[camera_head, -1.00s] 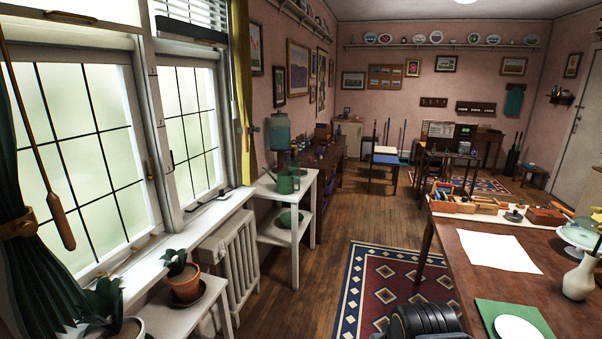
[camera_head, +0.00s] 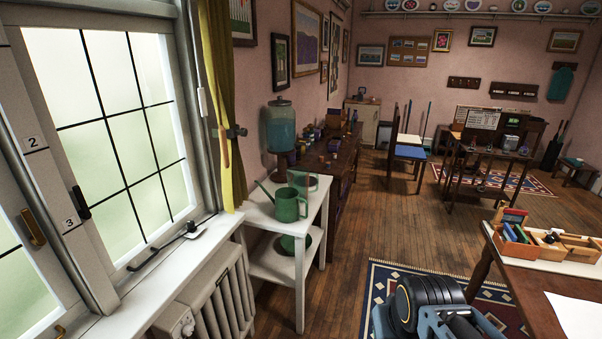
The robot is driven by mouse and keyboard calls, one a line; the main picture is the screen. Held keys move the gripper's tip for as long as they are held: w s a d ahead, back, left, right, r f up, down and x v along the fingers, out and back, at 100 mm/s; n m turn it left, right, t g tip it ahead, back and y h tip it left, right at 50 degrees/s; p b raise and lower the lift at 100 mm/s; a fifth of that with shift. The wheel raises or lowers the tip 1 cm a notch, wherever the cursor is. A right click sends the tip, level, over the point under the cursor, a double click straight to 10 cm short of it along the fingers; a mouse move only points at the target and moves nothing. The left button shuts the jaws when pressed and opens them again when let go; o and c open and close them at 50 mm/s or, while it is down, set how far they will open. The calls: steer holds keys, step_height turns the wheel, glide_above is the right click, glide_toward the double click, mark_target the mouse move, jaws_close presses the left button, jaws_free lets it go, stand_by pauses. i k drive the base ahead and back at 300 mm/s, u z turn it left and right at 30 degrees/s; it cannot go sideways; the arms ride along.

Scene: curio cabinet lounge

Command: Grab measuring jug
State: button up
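I cannot make out a measuring jug for certain. A green watering can (camera_head: 288,207) stands on the white stand (camera_head: 262,213) beside the window. Just behind it is a pale, see-through greenish vessel (camera_head: 300,181), partly hidden by the can; I cannot tell whether it is the jug. A part of my arm shows at the bottom centre right, black and blue-grey, over the rug. My gripper's fingers are not visible.
A blue-green dispenser (camera_head: 280,128) stands behind the stand on a dark cluttered sideboard (camera_head: 345,172). A white radiator (camera_head: 216,300) is under the sill. A wooden table (camera_head: 535,285) is at right. Bare wooden floor (camera_head: 345,258) lies between stand and rug (camera_head: 378,285).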

mark_target(297, 176)
steer(key=u, duration=0.1)
steer(key=i, duration=2.15)
steer(key=u, duration=0.8)
